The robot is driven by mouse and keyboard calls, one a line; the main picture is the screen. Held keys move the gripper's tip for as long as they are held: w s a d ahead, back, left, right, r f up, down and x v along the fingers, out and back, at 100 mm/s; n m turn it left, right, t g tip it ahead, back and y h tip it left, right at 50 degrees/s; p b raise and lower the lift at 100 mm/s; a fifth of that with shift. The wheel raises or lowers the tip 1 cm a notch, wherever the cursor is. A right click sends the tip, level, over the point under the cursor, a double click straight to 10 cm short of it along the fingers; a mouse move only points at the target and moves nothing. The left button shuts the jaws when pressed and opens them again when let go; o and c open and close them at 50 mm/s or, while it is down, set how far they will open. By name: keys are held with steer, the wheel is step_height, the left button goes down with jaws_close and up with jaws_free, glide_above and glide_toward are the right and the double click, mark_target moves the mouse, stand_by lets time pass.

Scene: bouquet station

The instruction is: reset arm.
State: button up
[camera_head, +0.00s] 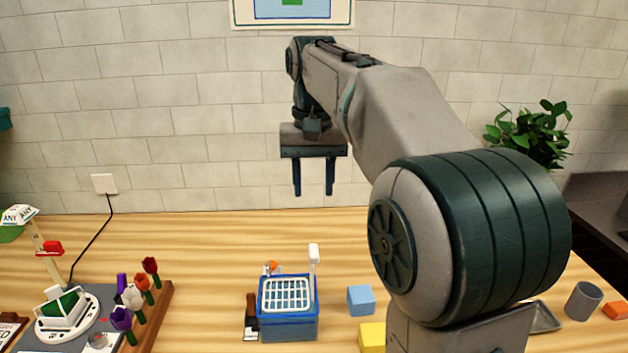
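My gripper (313,177) hangs from my arm in the upper middle of the head view, fingers pointing down. The two dark blue fingers are apart, with the tiled wall showing between them and nothing held. The gripper is above the far part of the wooden table (215,245), clear of everything on it. My arm reaches from the lower right up and across to the left. Its near joint and base hide part of the table at the right.
A blue basket (289,326) with a white grid stands below the gripper. A light blue cube (361,300) and a yellow block (372,337) are right of it. Several flowers (133,297) stand in a wooden rack at left. A grey cup (583,301) is at right. The back middle is clear.

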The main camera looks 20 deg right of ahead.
steer(key=s+f+n+t, duration=0.2)
steer(key=s+f+t, duration=0.1)
steer(key=s+f, duration=1.5)
steer(key=shift+s+f, duration=0.15)
steer(key=shift+s, duration=0.55)
steer(key=shift+s+d, duration=0.1)
steer(key=shift+c, duration=0.4)
stand_by(0.7)
